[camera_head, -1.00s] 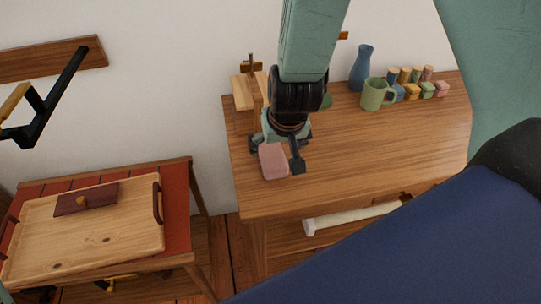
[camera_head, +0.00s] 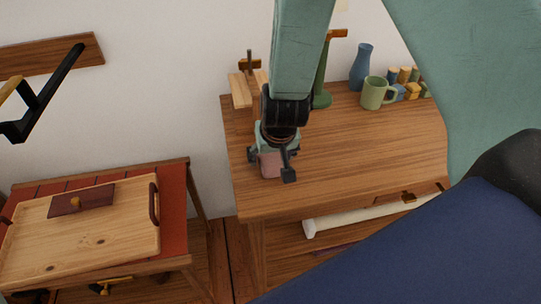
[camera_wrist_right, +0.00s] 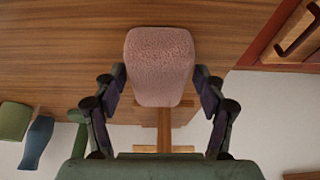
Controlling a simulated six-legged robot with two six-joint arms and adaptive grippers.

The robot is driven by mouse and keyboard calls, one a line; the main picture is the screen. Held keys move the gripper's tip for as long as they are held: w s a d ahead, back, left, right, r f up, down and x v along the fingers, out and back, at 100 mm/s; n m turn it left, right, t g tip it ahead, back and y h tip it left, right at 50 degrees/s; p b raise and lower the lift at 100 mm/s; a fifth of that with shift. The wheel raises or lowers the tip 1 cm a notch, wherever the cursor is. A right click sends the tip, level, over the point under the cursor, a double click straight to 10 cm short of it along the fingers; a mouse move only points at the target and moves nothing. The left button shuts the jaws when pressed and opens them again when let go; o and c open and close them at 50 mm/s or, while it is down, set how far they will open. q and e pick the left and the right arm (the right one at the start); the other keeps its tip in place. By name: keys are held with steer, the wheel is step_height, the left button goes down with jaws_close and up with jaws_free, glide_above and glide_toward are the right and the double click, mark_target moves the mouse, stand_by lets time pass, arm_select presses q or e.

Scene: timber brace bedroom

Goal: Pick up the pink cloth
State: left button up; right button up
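The pink cloth (camera_head: 269,166) is a small folded block with rounded corners near the left end of the wooden desk (camera_head: 350,160). My right gripper (camera_head: 271,164) is over it from above, partly hiding it. In the right wrist view the pink cloth (camera_wrist_right: 160,62) lies between the two spread fingers of my right gripper (camera_wrist_right: 160,80), one finger at each side. The fingertips are close to its sides; I cannot tell whether they touch.
A wooden stand (camera_head: 241,90), a green object (camera_head: 322,85), a blue vase (camera_head: 360,68), a green mug (camera_head: 376,93) and several small blocks (camera_head: 411,90) stand along the desk's back. A tray (camera_head: 100,230) rests on a low red table at left. The desk's middle is clear.

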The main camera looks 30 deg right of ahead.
steer(key=shift+w+d+f, duration=0.1)
steer(key=shift+d, duration=0.05)
steer(key=shift+c, duration=1.4)
steer(key=c, duration=0.6)
steer(key=shift+c, duration=0.5)
steer(key=shift+r+p, duration=0.35)
steer(key=shift+r, duration=0.15)
step_height(320, 180, up, 27)
steer(key=p, duration=2.3)
